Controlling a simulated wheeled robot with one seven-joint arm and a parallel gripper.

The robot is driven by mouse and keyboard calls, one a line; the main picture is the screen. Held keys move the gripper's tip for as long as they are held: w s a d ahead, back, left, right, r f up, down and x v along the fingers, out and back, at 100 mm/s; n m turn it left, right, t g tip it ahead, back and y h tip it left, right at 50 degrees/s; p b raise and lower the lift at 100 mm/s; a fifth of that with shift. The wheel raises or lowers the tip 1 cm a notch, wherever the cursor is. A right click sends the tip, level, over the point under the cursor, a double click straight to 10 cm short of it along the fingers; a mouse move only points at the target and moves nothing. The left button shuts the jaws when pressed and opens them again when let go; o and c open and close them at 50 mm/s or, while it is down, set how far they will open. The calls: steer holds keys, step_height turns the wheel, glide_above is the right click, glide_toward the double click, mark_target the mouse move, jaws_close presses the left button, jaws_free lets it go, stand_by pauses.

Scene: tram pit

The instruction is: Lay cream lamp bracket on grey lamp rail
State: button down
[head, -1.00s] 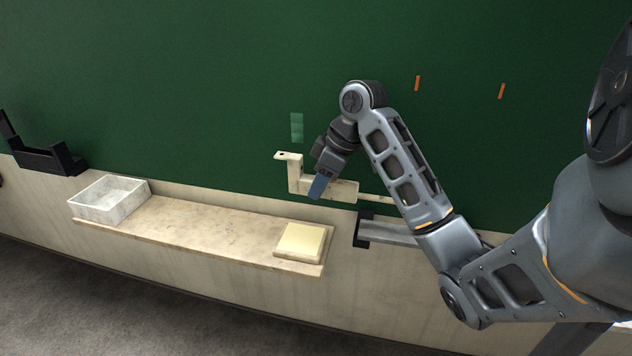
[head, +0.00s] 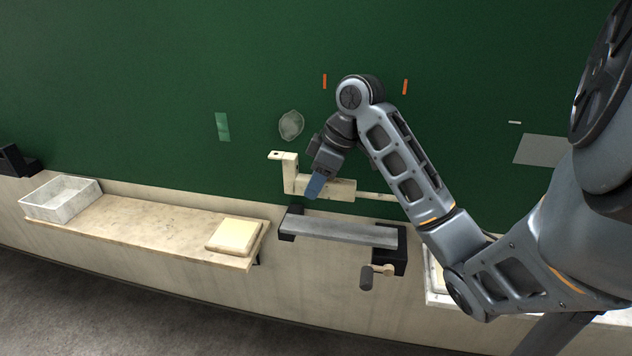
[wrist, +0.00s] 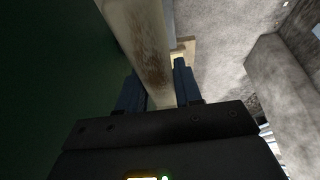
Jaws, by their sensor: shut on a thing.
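The cream lamp bracket (head: 338,190) is a long bar with an upright end and a flat tab at its left. My gripper (head: 315,186) is shut on its bar and holds it level above the rail. In the wrist view the bracket (wrist: 140,40), with brownish worn patches, runs between the two blue fingers of my gripper (wrist: 158,90). The grey lamp rail (head: 340,229) is a flat bar between black end mounts on the wall, below the bracket and apart from it. My arm hides part of the bracket's right side.
A cream shelf (head: 150,228) at left carries a white open tray (head: 60,198) and a pale yellow block (head: 234,236). A crank handle (head: 375,274) hangs under the rail's right mount. Another pale tray (head: 437,285) is partly behind my arm. Green wall stands close behind.

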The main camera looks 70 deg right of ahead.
mark_target(329, 191)
step_height(329, 191, down, 8)
steer(key=b, duration=0.7)
steer(key=shift+r, duration=0.1)
steer(key=shift+f+b, duration=0.45)
steer(key=shift+f, duration=0.15)
stand_by(0.6)
steer(key=c, duration=0.7)
jaws_free()
steer(key=shift+p+v, duration=1.35)
steer(key=shift+v, duration=2.55)
steer(key=shift+w+a, duration=0.1)
steer(key=shift+w, duration=0.05)
